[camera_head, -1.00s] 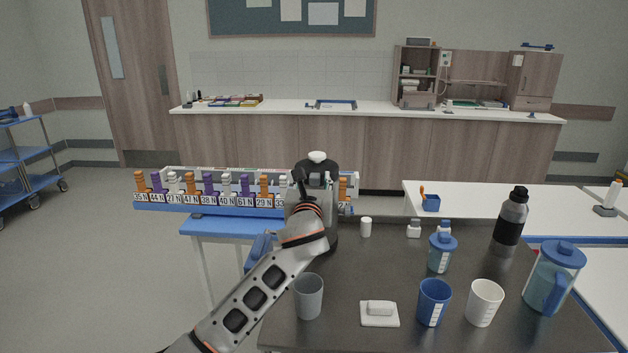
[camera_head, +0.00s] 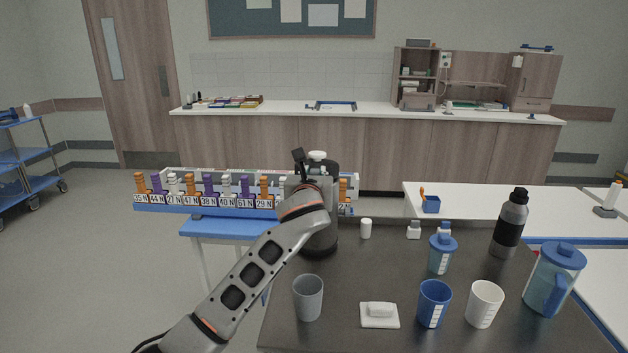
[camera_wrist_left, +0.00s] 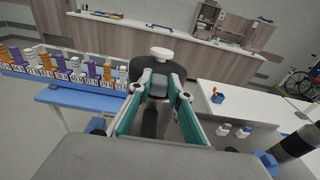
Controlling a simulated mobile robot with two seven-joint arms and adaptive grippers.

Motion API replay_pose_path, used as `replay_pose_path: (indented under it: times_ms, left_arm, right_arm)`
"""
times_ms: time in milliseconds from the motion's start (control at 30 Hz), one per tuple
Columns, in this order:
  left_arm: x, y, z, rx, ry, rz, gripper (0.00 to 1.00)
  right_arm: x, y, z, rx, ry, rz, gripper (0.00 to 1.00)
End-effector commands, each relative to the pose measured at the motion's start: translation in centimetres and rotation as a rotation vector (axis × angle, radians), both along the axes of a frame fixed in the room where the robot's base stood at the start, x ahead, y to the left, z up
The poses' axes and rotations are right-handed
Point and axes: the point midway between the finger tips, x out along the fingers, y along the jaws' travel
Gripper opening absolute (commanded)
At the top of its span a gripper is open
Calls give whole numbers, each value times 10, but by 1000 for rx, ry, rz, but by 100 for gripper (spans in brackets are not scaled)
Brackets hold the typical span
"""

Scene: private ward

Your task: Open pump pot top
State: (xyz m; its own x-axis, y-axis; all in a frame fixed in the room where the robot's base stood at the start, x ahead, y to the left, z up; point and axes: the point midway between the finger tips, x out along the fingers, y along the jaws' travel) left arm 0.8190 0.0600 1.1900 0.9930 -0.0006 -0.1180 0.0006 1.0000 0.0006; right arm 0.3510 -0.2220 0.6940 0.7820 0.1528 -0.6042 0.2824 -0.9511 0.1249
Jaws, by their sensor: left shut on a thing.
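The pump pot (camera_head: 320,240) is a dark cylinder with a white knob (camera_head: 317,156) on top, standing at the back left of the dark table. My left gripper (camera_wrist_left: 163,82) is at the upper front of the pot, its teal-lined fingers shut on a grey part below the white knob in the left wrist view. In the head view my left wrist hides most of the pot's front and the fingertips. The pot looks upright, and I cannot tell whether its top is raised. My right gripper is not in view.
On the dark table (camera_head: 390,275) stand a grey cup (camera_head: 308,298), a blue cup (camera_head: 433,303), a white cup (camera_head: 484,303), a blue-lidded jug (camera_head: 552,280) and a dark bottle (camera_head: 510,225). A small white bottle (camera_head: 366,228) is right of the pot. A labelled rack (camera_head: 165,208) stands behind left.

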Motion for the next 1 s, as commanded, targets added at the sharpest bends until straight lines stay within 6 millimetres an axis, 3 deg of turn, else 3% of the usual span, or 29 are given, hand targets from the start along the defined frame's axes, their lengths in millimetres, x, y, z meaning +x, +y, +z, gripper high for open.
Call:
replay_pose_path:
  times_ms: [400, 1000]
  left_arm:
    - [21, 0, 46, -1, 280, 0, 0]
    - [42, 0, 70, -2, 480, 1, 0]
  right_arm:
    - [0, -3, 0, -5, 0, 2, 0]
    - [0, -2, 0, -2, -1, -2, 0]
